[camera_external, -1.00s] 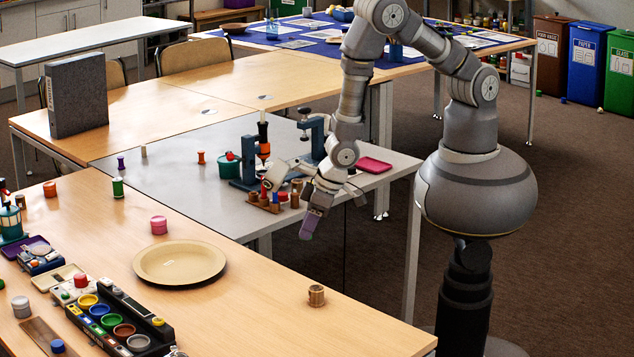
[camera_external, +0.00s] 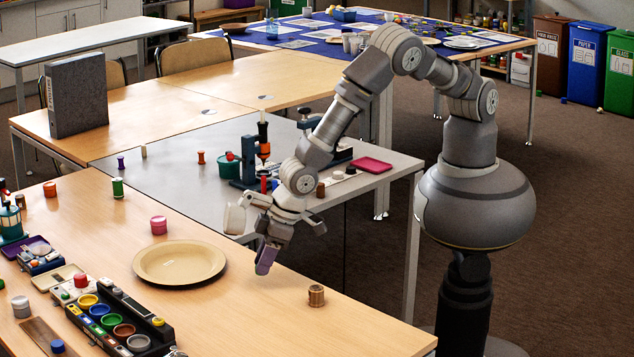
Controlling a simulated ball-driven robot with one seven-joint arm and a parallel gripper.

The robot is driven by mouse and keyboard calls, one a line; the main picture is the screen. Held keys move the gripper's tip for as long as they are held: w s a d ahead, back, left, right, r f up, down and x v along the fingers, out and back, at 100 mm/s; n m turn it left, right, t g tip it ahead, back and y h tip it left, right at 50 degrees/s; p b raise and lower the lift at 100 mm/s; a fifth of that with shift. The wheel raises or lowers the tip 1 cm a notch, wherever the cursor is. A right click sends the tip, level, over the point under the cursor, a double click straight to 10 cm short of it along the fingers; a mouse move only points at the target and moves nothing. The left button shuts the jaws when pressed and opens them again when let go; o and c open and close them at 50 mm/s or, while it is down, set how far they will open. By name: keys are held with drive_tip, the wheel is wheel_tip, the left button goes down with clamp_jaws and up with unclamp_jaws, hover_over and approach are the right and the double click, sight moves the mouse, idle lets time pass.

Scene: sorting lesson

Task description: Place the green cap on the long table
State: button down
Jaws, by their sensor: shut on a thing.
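My gripper (camera_external: 265,262) hangs pointing down over the near wooden table (camera_external: 230,310), right of the beige plate. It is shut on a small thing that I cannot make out. A mauve piece shows at its tip; I cannot tell whether this is a finger or the held thing. The tip looks a little above the tabletop. I cannot pick out a green cap for certain; one in the jaws would be hidden. The near wooden table is long and runs across the front. A green spool-like piece (camera_external: 117,188) stands upright on its far left part.
A beige plate (camera_external: 180,263) lies left of my gripper. A brown spool (camera_external: 316,295) stands to its right, a pink jar (camera_external: 158,225) beyond the plate. A black paint tray (camera_external: 118,322) is at front left. The grey table (camera_external: 180,190) behind holds stands and small pieces. Wood between plate and spool is bare.

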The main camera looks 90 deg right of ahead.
sight(255, 290)
drive_tip(key=shift+w+a+f+b, duration=0.15)
drive_tip(key=shift+w+a, duration=0.2)
drive_tip(key=shift+w, duration=0.25)
drive_tip(key=shift+w+a+b, duration=0.15)
drive_tip(key=shift+w+a, duration=0.15)
drive_tip(key=shift+w, duration=0.25)
drive_tip(key=shift+f+b, duration=0.85)
drive_tip(key=shift+f, duration=0.8)
drive_tip(key=shift+f, duration=0.2)
drive_tip(key=c, duration=0.9)
unclamp_jaws()
drive_tip(key=shift+r, duration=0.1)
